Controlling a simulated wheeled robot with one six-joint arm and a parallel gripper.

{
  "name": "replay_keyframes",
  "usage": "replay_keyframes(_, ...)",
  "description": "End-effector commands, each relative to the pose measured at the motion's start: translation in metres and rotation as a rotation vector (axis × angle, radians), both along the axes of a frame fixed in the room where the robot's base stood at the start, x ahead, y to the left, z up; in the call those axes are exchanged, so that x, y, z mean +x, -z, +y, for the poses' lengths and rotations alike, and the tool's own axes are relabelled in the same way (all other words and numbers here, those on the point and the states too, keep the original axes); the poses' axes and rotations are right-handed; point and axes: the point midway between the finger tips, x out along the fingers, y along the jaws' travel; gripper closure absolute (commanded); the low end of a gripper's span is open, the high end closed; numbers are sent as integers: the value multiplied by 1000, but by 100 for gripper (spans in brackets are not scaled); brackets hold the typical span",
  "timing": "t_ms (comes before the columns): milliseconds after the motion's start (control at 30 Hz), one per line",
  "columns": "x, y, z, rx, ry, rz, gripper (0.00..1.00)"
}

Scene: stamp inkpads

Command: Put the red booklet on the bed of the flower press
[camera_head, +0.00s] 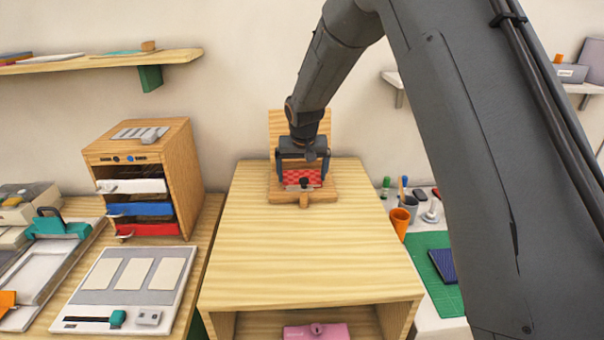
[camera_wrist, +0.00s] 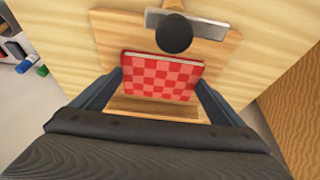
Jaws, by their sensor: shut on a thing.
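The red checkered booklet (camera_head: 312,176) is between the two fingers of my gripper (camera_head: 303,177), which is shut on its sides. The wrist view shows the booklet (camera_wrist: 158,78) over the wooden bed of the flower press (camera_wrist: 222,50). I cannot tell whether it touches the bed or is just above it. The flower press (camera_head: 325,195) stands at the back of the wooden cabinet top, with its upright wooden lid (camera_head: 283,122) behind the gripper. A black knob (camera_wrist: 174,34) on a metal bar is at the press's front, close to the booklet's edge.
The cabinet top (camera_head: 300,250) is otherwise clear. A small drawer unit (camera_head: 180,165) stands to the left. An orange cup (camera_head: 399,222) and green mat (camera_head: 425,250) are on the right. A pink item (camera_head: 317,331) lies in the cabinet's open front.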

Motion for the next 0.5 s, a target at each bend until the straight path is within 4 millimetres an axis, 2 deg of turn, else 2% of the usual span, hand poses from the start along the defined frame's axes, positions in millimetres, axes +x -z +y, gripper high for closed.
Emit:
replay_keyframes(67,0,3,0,0,0,0,31)
replay_keyframes(100,0,2,0,0,0,1,0)
replay_keyframes(367,0,1,0,0,0,0,0)
replay_keyframes(500,-2,-8,0,0,0,-2,0)
